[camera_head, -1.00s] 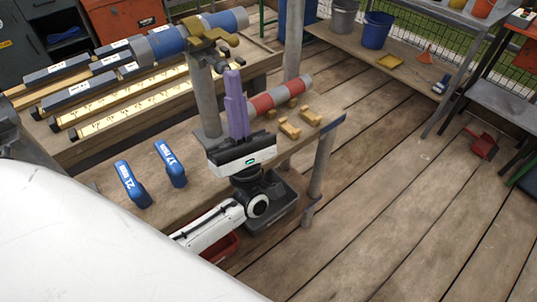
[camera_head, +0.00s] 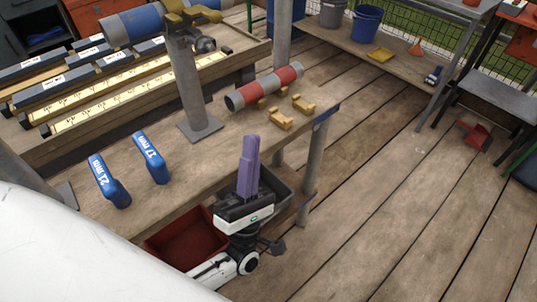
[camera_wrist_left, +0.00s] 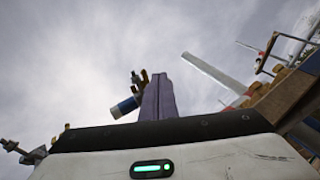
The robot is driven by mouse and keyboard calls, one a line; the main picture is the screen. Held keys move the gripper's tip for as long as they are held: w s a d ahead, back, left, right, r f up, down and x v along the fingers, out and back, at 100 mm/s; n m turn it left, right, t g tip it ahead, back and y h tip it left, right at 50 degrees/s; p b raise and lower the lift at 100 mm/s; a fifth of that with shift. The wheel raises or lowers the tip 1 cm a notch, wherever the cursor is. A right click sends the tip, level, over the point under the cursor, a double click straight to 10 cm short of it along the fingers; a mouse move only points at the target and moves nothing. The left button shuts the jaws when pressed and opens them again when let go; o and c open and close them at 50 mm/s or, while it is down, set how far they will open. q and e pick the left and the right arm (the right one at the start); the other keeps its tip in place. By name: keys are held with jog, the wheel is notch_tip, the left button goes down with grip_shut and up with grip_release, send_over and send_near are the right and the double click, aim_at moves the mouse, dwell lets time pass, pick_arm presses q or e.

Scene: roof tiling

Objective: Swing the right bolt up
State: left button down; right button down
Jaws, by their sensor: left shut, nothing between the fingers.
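A brass clamp (camera_head: 190,16) tops a grey post (camera_head: 188,85) on the bench and holds a blue and grey pipe (camera_head: 132,24). A dark round-ended part (camera_head: 205,45), possibly the right bolt, hangs below the clamp's right end; its exact form is too small to tell. My left gripper (camera_head: 250,148) has purple fingers that are together, pointing up and empty. It is apart from the clamp, lower and to the right, by the bench's front edge. In the left wrist view the fingers (camera_wrist_left: 158,98) stand against the sky, with a brass clamp (camera_wrist_left: 140,82) behind. My right gripper is out of view.
A red and grey pipe (camera_head: 264,88) and brass pieces (camera_head: 281,119) lie on the bench right of the post. A red bin (camera_head: 180,246) and a grey bin (camera_head: 283,203) sit below the edge.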

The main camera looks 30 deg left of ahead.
pick_arm(q)
jog(key=shift+w+d+f+m+g+h, duration=0.25)
jog(key=shift+w+d+f+m+h, duration=0.15)
jog(key=shift+m+h, duration=0.75)
jog(key=shift+w+d+f+m+g+h, duration=0.3)
jog(key=shift+d+m+h, duration=0.2)
jog(key=shift+m+h, duration=0.65)
jog(key=shift+w+d+f+m+g+h, duration=0.15)
jog(key=shift+w+d+f+m+h, duration=0.25)
jog(key=shift+m+h, duration=0.7)
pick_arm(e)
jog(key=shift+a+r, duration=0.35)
pick_arm(q)
jog(key=shift+r, duration=0.15)
